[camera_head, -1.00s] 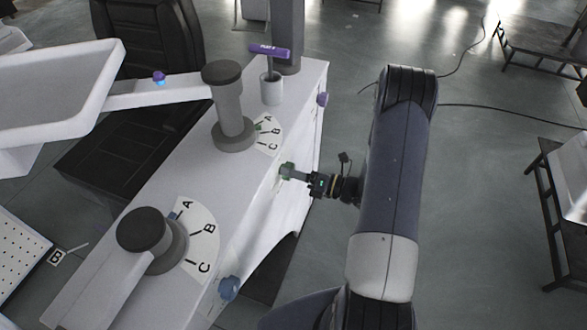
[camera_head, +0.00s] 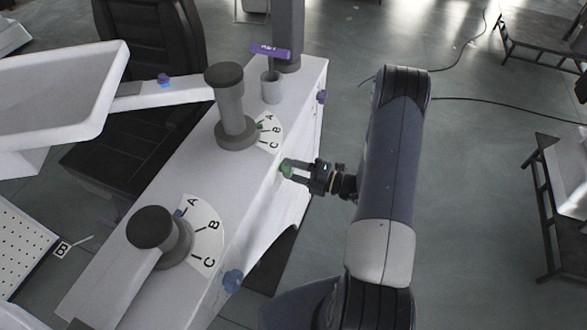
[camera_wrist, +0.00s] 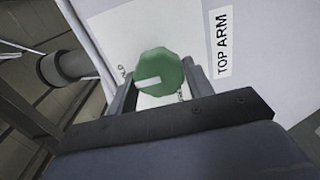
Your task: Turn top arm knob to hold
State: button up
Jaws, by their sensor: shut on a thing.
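The top arm knob is a green scalloped knob (camera_wrist: 160,68) with a pale bar mark on its face. In the wrist view it sits between the two fingers of my gripper (camera_wrist: 160,82), beside a "TOP ARM" label (camera_wrist: 222,43). In the head view the green knob (camera_head: 286,170) is on the right side face of the white cabinet (camera_head: 200,178). My gripper (camera_head: 291,170) reaches it from the right and is shut on it. The fingers cover part of the knob's edge. I cannot read any hold marking around it.
A blue knob (camera_head: 232,281) and a purple knob (camera_head: 321,97) sit on the same side face. Two grey columns with A-B-C dials (camera_head: 207,232) stand on the cabinet top. A white tray arm (camera_head: 160,97) extends left. The floor right of my arm is mostly clear.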

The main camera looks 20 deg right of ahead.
dwell(0.5)
jog(key=o, duration=0.9)
jog(key=shift+o, duration=0.2)
jog(key=shift+d, duration=0.1)
jog(key=b+v, duration=0.1)
jog(key=v, duration=0.9)
jog(key=shift+s+d, duration=0.2)
jog(key=shift+d, duration=0.1)
jog(key=p+x, duration=0.1)
jog(key=x, duration=0.9)
jog(key=shift+w+a, duration=0.2)
jog(key=shift+a, duration=0.15)
jog(key=shift+d, duration=0.1)
